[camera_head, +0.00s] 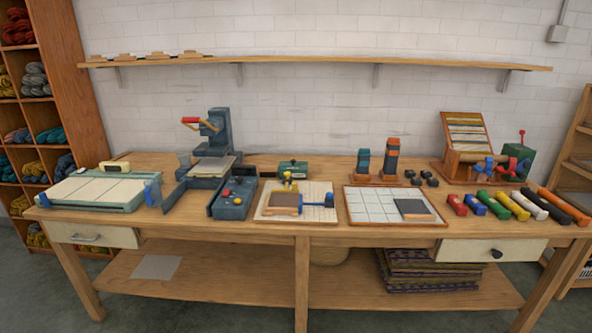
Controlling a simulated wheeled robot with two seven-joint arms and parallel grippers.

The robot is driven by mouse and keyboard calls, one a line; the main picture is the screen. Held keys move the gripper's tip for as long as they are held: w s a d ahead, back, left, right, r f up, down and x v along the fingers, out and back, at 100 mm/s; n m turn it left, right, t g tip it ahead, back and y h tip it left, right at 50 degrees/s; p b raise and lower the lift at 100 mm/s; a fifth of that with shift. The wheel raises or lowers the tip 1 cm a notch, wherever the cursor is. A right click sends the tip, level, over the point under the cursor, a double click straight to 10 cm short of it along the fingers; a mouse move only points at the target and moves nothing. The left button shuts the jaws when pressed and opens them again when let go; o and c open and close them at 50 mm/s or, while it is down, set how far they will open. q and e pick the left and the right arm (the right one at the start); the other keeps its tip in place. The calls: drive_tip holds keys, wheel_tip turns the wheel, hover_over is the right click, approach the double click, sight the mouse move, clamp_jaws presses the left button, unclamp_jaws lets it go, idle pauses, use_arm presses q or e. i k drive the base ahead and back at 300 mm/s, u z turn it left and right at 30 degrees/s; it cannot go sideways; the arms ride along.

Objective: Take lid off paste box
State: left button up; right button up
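No box in view is plainly marked as the paste box. A small dark green box (292,169) with a small light mark sits at the back middle of the wooden table (330,236); it looks closed, but its lid cannot be made out. Neither of my grippers is in view.
A board (268,213) with yellow and blue clamps lies before the green box. A dark blue press (220,140) stands left and a white grid tray (375,203) right. Several coloured rolls (503,203) line the right front. Bare wood shows along the front edge.

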sight(291, 165)
drive_tip(key=z, duration=1.9)
drive_tip(key=i, duration=1.1)
drive_tip(key=u, duration=2.4)
